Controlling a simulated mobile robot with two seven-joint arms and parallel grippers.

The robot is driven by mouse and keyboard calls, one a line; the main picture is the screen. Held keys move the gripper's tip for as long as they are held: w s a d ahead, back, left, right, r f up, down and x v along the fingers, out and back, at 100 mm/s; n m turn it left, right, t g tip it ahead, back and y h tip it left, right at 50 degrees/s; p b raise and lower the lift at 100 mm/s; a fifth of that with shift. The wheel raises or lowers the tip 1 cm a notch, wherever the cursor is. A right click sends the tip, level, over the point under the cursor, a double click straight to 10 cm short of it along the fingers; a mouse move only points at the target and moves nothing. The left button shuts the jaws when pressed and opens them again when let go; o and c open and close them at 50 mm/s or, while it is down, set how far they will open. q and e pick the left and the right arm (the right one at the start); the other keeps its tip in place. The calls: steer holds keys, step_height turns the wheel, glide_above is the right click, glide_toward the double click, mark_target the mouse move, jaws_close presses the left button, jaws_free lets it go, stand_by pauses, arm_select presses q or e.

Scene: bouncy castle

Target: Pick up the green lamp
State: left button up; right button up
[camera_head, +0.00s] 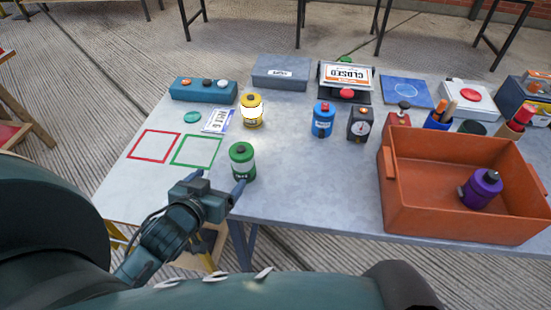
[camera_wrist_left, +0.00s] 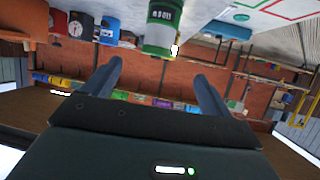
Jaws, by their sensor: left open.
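The green lamp (camera_head: 242,162) stands upright near the front edge of the table, right of the green square outline. My left gripper (camera_head: 219,182) is open and empty just in front and to the left of it, its fingers pointing toward the table. In the left wrist view, which is upside down, the green lamp (camera_wrist_left: 160,30) shows beyond the open fingers of the gripper (camera_wrist_left: 158,70), roughly between them and apart from them. My right gripper is not in view.
A lit yellow lamp (camera_head: 252,112) and a blue lamp (camera_head: 322,120) stand farther back. An orange crate (camera_head: 450,217) with a purple lamp (camera_head: 482,190) inside is at the right. Red (camera_head: 137,157) and green (camera_head: 181,164) square outlines are empty on the left.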

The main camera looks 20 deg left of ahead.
mark_target(238, 157)
arm_select(q)
steer(key=x, duration=0.9)
steer(key=r+p+x, duration=0.1)
steer(key=x, duration=0.3)
steer(key=shift+w+f, duration=0.1)
steer(key=shift+w, duration=0.5)
steer(key=c, duration=1.3)
